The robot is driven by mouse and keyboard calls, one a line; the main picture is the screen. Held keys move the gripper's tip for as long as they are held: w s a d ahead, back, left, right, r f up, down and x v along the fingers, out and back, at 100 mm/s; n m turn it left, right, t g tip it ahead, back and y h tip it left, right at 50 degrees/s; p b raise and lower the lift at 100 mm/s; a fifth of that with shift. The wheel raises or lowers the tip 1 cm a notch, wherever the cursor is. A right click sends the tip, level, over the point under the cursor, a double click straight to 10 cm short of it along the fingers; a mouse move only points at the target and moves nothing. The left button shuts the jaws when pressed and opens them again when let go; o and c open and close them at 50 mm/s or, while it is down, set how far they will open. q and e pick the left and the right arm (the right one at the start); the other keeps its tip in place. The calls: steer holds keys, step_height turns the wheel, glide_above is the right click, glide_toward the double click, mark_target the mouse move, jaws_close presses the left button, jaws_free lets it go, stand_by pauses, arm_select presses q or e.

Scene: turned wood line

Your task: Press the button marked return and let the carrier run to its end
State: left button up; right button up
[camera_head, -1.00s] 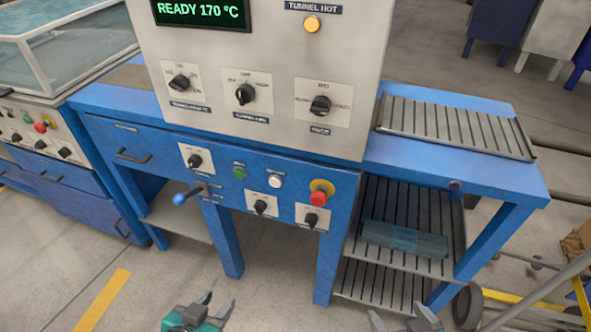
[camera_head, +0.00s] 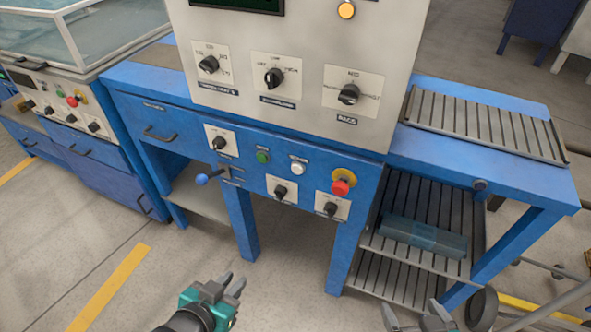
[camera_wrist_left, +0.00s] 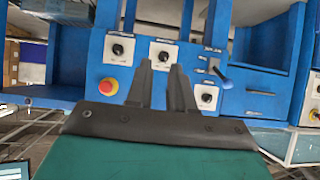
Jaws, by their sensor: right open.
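A white button (camera_head: 298,169) and a green button (camera_head: 263,157) sit on the blue front panel (camera_head: 330,178); their small labels are too blurred to read. My left gripper (camera_head: 233,282) is in front of and below the panel, apart from it, empty and open with a narrow gap. In the left wrist view its two fingers (camera_wrist_left: 162,68) point at the panel, and neither button can be made out there. My right gripper (camera_head: 412,317) is open and empty at the bottom edge. I cannot identify the carrier.
A red emergency button (camera_head: 341,187) on a yellow base, several dials and a blue-knobbed lever (camera_head: 203,179) surround the buttons. A slatted rack (camera_head: 485,128) is at right, with a bluish translucent block (camera_head: 424,236) on the shelf below. The floor before the machine is clear.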

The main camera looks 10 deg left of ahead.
arm_select(q)
jaws_close()
steer(key=shift+f, duration=0.15)
stand_by(1.2)
